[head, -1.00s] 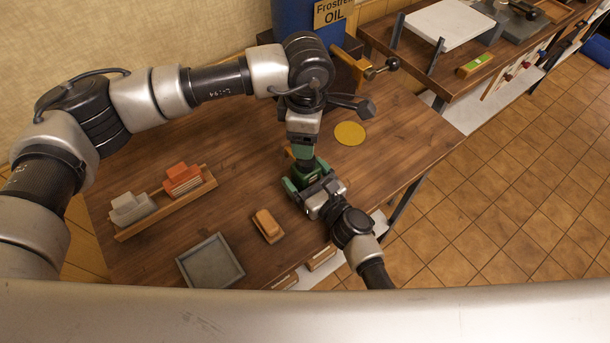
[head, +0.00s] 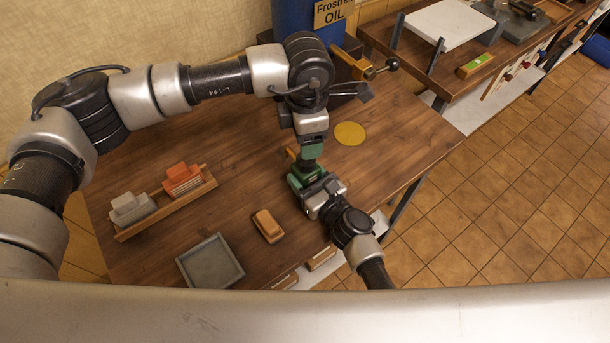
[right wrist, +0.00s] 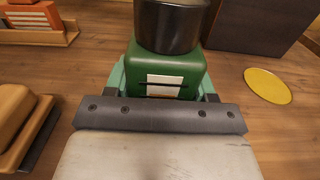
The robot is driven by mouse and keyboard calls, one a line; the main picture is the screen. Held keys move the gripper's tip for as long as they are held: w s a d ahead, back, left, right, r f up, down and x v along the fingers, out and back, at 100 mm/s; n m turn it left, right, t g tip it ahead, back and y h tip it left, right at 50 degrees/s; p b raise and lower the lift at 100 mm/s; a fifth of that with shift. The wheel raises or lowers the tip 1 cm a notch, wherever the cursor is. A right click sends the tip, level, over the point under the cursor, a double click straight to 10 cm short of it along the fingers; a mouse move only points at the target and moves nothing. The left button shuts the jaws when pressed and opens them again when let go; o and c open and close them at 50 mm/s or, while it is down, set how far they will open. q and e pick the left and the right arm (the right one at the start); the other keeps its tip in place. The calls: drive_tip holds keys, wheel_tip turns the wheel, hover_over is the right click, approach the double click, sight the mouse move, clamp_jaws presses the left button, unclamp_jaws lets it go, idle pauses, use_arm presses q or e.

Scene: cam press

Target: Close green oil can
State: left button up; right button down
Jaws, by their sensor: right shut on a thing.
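The green oil can (right wrist: 185,72) stands on the wooden table, with a pale label on its side and a black cylindrical part (right wrist: 170,25) on top. My right gripper (head: 305,182) is shut on the can's body, low down; its teal fingers show beside the can in the right wrist view. My left gripper (head: 312,151) points down directly above the can, at the black part. Its green fingers look very near or touching that part, but their opening is hidden. The top of the black part is cut off in the right wrist view.
A yellow disc (head: 350,133) lies right of the can. A wooden tray (head: 208,188) with orange and grey blocks, a brush-like block (head: 268,226) and a grey square tray (head: 233,273) lie to the left. A blue oil drum (head: 292,18) stands behind.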

sight(298, 169)
use_arm(q)
drive_tip(key=n, duration=0.9)
drive_tip(key=shift+f, duration=0.1)
drive_tip(key=shift+f, duration=3.95)
drive_tip(key=shift+c, duration=0.3)
